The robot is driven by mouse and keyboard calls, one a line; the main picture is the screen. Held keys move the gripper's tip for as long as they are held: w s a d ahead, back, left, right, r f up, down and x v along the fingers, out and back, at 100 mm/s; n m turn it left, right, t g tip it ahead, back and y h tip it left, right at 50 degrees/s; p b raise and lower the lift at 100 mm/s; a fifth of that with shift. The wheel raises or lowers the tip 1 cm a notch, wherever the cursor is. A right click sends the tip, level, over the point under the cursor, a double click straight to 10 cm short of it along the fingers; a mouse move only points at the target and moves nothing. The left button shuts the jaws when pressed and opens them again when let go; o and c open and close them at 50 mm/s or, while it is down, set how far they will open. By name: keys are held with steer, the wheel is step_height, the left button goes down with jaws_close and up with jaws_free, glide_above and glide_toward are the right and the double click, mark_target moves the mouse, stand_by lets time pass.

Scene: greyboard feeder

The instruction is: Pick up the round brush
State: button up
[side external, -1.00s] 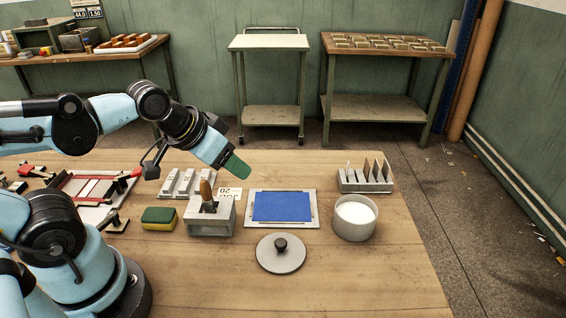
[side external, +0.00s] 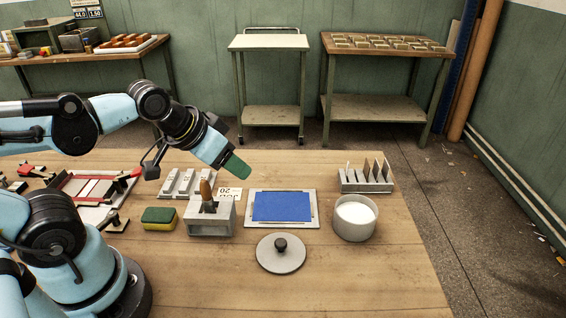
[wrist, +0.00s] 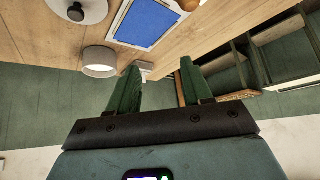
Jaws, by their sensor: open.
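What looks like the round brush (side external: 206,190), with a brown wooden handle and a dark lower part, stands upright in a grey block holder (side external: 222,216) on the table; its bristles are hidden. My gripper (side external: 238,167), with green fingers, is above the table, up and to the right of the brush in the side view, not touching it. In the wrist view my gripper (wrist: 158,78) is open with nothing between the fingers. A rounded brown piece at that view's top edge may be the handle's end; I cannot tell.
A blue pad on a pale plate (side external: 251,222) lies right of the holder. A white-filled round pot (side external: 355,234), a grey lid (side external: 281,263), a card rack (side external: 383,187) and a yellow-green sponge (side external: 159,224) stand around. The front right of the table is clear.

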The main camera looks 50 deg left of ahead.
steer(key=shift+o, duration=0.4)
steer(key=r+m+g, duration=0.1)
steer(key=m+g, duration=0.1)
glide_above(206, 191)
steer(key=a, duration=0.2)
steer(key=shift+w+d, duration=0.2)
steer(key=shift+w, duration=0.25)
steer(key=s+a+r+m+g+h, duration=0.1)
steer(key=s+a+r+m+h, duration=0.1)
steer(key=s, duration=0.3)
steer(key=shift+m, duration=0.3)
steer(key=shift+d+x, duration=0.15)
steer(key=shift+x, duration=2.8)
steer(key=shift+d+x, duration=0.2)
steer(key=shift+x, duration=2.75)
steer(key=shift+w+r, duration=0.1)
steer(key=shift+c, duration=0.5)
jaws_close()
